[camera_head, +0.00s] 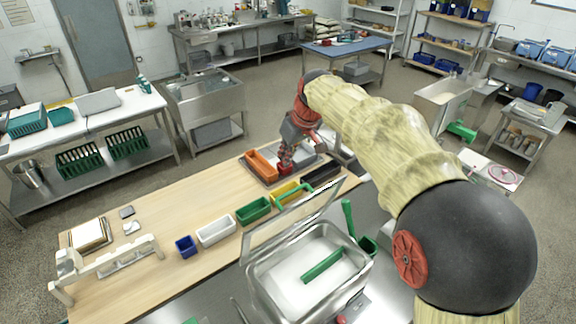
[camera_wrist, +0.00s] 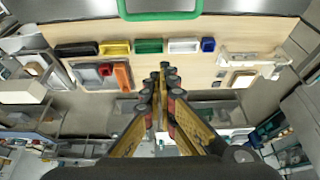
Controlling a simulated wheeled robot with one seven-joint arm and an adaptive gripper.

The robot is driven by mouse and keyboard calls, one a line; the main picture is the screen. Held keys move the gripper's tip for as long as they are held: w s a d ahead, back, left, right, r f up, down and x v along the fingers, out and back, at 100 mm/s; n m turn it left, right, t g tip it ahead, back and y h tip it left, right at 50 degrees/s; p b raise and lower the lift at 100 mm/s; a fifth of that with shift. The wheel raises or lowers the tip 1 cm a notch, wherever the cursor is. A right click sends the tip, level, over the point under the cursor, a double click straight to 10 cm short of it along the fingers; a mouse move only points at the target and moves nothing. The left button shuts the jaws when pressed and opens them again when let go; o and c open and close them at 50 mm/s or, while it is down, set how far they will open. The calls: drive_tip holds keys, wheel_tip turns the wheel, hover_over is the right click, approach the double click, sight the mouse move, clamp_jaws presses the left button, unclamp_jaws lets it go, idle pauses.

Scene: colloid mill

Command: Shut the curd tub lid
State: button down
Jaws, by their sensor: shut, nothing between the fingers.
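The curd tub (camera_head: 262,290) is a steel rectangular vat with white contents, at the front of the head view. Its lid (camera_head: 272,232) stands raised and tilted along the far left side, so the tub is open. A green handle (camera_head: 293,191) is on the lid's outer face; a green handle also shows at the top edge of the wrist view (camera_wrist: 160,14). My gripper (camera_head: 285,165) is beyond the lid, above the far part of the wooden counter, apart from the lid. Its fingers, also in the wrist view (camera_wrist: 165,72), are shut and empty.
A row of small bins, including a blue bin (camera_head: 186,246), a white bin (camera_head: 216,231) and a green bin (camera_head: 253,211), lines the counter (camera_head: 170,205) beside the lid. An orange bin (camera_head: 262,165) sits near my gripper. A green bar (camera_head: 323,265) lies in the tub.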

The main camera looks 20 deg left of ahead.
wheel_tip(320, 180, down, 9)
drive_tip(key=p, duration=0.3)
idle(0.4)
drive_tip(key=shift+s+d+r, duration=0.1)
drive_tip(key=shift+d, duration=0.1)
